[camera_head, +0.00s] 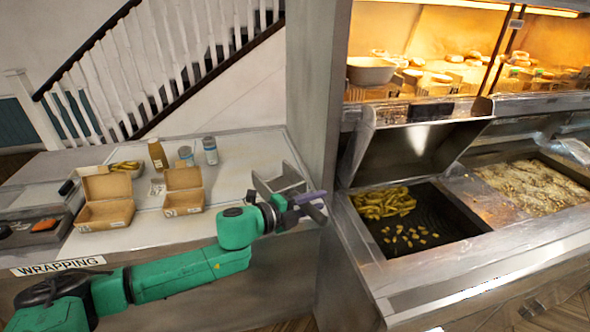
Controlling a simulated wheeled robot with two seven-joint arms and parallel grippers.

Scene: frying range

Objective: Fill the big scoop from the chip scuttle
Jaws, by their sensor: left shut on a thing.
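The chip scuttle (452,213) is a dark-bottomed well in the steel range at the right. Yellow chips (385,202) are heaped at its far left, with several loose pieces nearer its middle. My left gripper (298,206) is shut on the purple handle of the big scoop (279,184). The scoop is grey metal and is held over the right end of the wrapping counter, left of the scuttle and apart from it. The gripper hides part of the handle. I see no chips in the scoop, but its inside is only partly visible. My right gripper is out of view.
A grey pillar (318,90) stands behind the scoop. A raised steel lid (415,150) leans over the scuttle's back. Open cartons (105,213), a sauce bottle (158,155) and jars stand on the counter (228,160). Another well (535,185) of food lies right of the scuttle.

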